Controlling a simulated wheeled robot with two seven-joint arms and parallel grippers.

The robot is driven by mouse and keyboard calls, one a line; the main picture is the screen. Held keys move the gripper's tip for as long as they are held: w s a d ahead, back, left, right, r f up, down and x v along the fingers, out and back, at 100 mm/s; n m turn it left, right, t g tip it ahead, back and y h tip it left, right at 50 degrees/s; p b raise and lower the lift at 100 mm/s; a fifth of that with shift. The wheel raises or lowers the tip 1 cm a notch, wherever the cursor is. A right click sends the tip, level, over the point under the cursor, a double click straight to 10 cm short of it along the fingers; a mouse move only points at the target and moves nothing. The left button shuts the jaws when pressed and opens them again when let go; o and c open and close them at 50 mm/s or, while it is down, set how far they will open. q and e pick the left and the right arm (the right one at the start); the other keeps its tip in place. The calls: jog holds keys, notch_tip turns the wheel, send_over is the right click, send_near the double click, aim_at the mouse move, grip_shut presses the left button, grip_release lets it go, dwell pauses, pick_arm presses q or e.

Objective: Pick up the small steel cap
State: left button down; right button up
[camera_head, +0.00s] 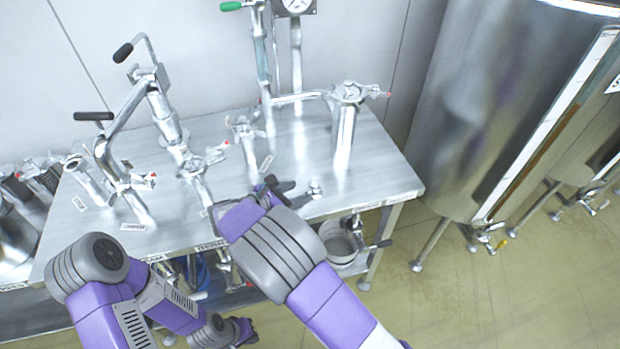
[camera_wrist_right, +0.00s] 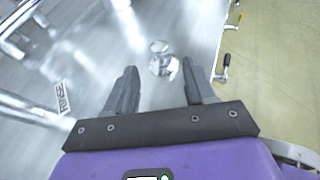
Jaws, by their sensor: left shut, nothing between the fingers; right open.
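The small steel cap (camera_head: 316,188) sits on the steel table near its front right edge. In the right wrist view the shiny cap (camera_wrist_right: 163,67) lies ahead of the fingers, about midway between them. My right gripper (camera_head: 284,187) is open and empty, just left of the cap in the head view, with the fingers apart from it. Its two dark fingers (camera_wrist_right: 155,92) show clearly in the wrist view. My left gripper (camera_head: 246,331) is shut and empty, low in front of the table; its fingertips are small and dark in the head view.
The steel table (camera_head: 385,175) carries upright pipes and valves at the left and back. A steel cylinder (camera_head: 345,135) with a clamped lid stands behind the cap. A large tank (camera_head: 480,110) stands at the right. A lower shelf holds a round steel vessel (camera_head: 341,250).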

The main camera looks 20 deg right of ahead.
aim_at(314, 187)
jog(key=shift+b+x, duration=0.3)
jog(key=shift+x, duration=0.8)
jog(key=shift+w+d+f+b, duration=0.1)
jog(key=shift+d+f+b, duration=0.2)
jog(key=shift+d, duration=0.2)
jog(key=b+x, duration=0.1)
jog(key=x, duration=0.3)
jog(key=shift+w, duration=0.15)
grip_shut()
